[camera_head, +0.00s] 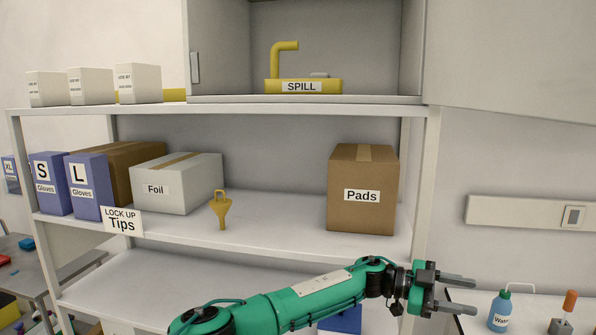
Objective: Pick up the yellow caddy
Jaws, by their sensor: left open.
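A yellow caddy (303,87) labelled SPILL sits in the open cabinet (330,40) above the top shelf. Its bent yellow handle rises at its left end, and a small grey piece shows on top at the right. My left gripper (474,296) is at the lower right, with its two dark fingers apart, pointing right and empty. It is well below and to the right of the caddy, in front of the shelving. My right gripper is not in view.
White boxes (92,86) stand left of the cabinet.

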